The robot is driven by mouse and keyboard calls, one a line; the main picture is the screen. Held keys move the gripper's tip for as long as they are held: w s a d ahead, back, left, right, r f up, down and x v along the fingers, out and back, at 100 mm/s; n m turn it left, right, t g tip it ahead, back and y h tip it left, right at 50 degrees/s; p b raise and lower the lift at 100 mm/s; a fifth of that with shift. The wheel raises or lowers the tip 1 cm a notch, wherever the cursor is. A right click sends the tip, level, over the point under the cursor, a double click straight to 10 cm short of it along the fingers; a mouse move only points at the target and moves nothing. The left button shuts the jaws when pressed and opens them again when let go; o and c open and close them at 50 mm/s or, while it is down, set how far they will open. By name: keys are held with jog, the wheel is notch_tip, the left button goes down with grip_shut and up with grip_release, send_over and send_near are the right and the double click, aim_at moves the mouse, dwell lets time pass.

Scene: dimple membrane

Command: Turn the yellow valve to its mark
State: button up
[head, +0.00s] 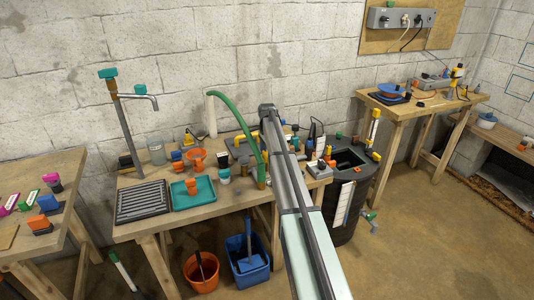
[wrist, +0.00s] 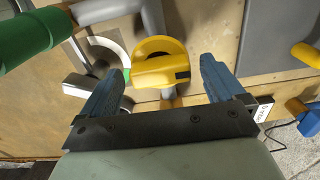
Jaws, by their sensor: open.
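The yellow valve (wrist: 160,68) shows in the wrist view as a round yellow body with a thick bar handle across its front. My gripper (wrist: 162,66) is open, with one blue finger on each side of the valve and visible gaps between. Nothing is held. A small green patch (wrist: 127,76) shows between the valve and the left finger; I cannot tell whether it is the mark. In the head view my own arm hides the gripper, and I cannot pick out the valve with certainty.
A thick green cylinder (wrist: 30,36) and a silver lever (wrist: 78,86) lie left of the valve in the wrist view. A grey panel (wrist: 275,38) is at right. In the head view, a green hose (head: 238,122) and a dark barrel (head: 342,215) flank my arm.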

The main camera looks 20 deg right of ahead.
notch_tip(320, 180, up, 14)
dwell(0.6)
jog(key=shift+f, duration=0.1)
